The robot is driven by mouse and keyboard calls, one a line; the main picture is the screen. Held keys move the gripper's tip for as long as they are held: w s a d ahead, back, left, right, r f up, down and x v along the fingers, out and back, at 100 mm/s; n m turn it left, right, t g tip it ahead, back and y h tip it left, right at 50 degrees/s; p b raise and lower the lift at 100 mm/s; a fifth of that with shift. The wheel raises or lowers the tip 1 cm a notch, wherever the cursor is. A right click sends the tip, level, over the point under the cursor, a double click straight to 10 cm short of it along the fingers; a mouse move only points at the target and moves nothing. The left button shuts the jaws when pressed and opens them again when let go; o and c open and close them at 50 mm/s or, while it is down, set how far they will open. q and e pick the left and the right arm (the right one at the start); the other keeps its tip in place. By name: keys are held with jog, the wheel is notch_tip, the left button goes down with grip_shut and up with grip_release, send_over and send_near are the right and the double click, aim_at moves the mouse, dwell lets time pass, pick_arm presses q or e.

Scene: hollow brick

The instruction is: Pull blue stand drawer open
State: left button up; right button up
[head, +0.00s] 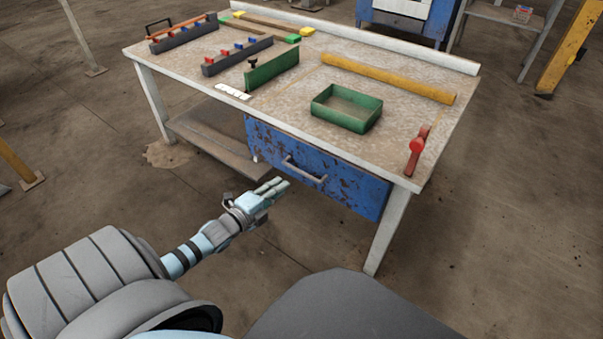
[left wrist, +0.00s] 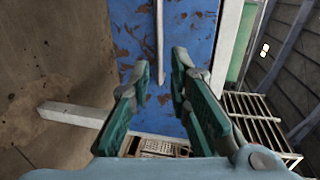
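The blue drawer (head: 345,183), with worn, rust-spotted paint, hangs under the workbench top and looks shut. Its pale bar handle (head: 305,172) runs across the front. In the left wrist view the blue front (left wrist: 190,40) fills the upper middle, and the handle (left wrist: 160,40) stands as a thin bar lined up with the gap between my fingers. My left gripper (head: 279,186) is open and empty, in front of the drawer near the handle's left end. The green finger pads (left wrist: 161,80) are apart and do not close on the handle. My right gripper is not in view.
The workbench top (head: 300,110) carries a green tray (head: 347,108), a yellow bar (head: 388,78), a red tool (head: 417,152) and dark racks. A bench leg (head: 388,235) stands right of the drawer and a lower shelf (head: 215,140) left. The floor in front is clear.

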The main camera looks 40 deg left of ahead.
aim_at(302, 172)
pick_arm(q)
jog(key=w, duration=0.3)
jog(key=w+f+b, duration=0.1)
jog(key=w, duration=0.3)
jog(key=w+f+b, duration=0.1)
jog(key=w, duration=0.3)
jog(key=shift+w+a+f, duration=0.15)
jog(key=shift+w+f, duration=0.05)
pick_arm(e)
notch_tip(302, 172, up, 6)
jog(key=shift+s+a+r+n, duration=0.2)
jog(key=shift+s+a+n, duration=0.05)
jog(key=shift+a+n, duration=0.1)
pick_arm(q)
jog(key=shift+c, duration=0.5)
grip_shut()
